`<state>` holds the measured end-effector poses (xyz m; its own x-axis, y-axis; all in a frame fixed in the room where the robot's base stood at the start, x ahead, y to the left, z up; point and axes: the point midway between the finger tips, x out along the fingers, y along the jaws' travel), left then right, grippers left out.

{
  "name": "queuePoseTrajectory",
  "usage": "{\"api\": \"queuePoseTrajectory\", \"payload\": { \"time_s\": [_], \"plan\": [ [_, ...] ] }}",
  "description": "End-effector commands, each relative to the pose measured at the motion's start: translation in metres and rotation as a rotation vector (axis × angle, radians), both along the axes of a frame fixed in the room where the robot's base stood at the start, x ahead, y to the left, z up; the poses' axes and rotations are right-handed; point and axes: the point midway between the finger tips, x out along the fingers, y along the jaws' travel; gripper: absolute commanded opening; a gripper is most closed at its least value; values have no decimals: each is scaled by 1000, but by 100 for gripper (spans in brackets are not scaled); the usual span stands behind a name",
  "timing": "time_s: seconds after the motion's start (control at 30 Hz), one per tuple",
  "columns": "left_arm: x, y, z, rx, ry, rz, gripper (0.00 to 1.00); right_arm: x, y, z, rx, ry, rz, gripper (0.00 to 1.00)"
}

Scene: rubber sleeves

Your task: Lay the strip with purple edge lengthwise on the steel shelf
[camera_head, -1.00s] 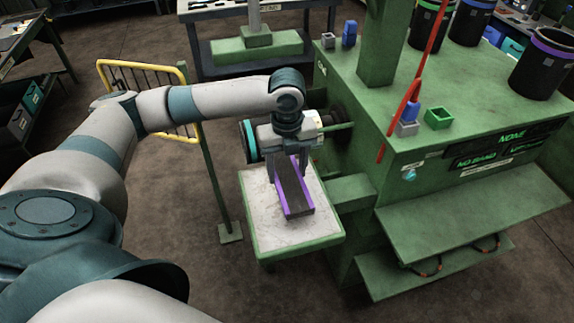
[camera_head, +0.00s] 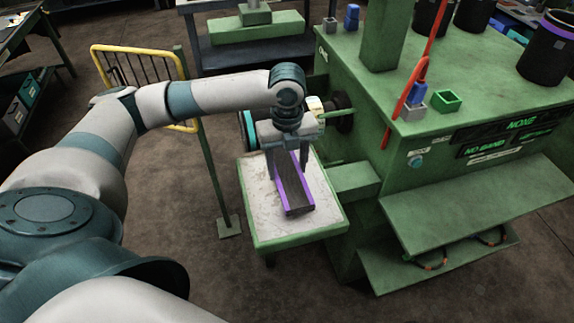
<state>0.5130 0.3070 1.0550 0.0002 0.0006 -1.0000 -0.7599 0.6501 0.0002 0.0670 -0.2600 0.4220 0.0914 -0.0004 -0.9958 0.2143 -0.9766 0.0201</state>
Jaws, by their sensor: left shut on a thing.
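The strip with purple edge (camera_head: 293,192) is dark with purple along its sides. It shows in the head view over the pale top of the small green-framed steel shelf (camera_head: 262,213), lengthwise toward me. My left gripper (camera_head: 290,172) points down and is shut on the strip near its far end. The strip's far end is partly hidden by the gripper. I cannot tell whether the strip touches the shelf top. My right gripper is not in view.
A green machine (camera_head: 470,120) with red and blue levers stands right of the shelf. Black bins (camera_head: 545,58) stand on it. A yellow barrier (camera_head: 140,62) and a green post (camera_head: 208,150) stand to the left. Bare floor lies in front of the shelf.

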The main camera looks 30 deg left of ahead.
Motion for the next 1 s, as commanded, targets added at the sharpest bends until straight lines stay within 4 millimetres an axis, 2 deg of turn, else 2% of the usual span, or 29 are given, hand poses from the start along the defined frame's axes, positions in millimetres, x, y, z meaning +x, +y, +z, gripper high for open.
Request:
{"api": "queuePoseTrajectory", "payload": {
  "time_s": [0.37,0.57,1.0],
  "plan": [
    [0,0,-4,0,0,0,31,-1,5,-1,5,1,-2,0],
    [0,0,-11,0,1,0,31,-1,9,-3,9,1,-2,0],
    [0,0,-29,-1,1,1,31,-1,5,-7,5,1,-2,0]
  ]
}}
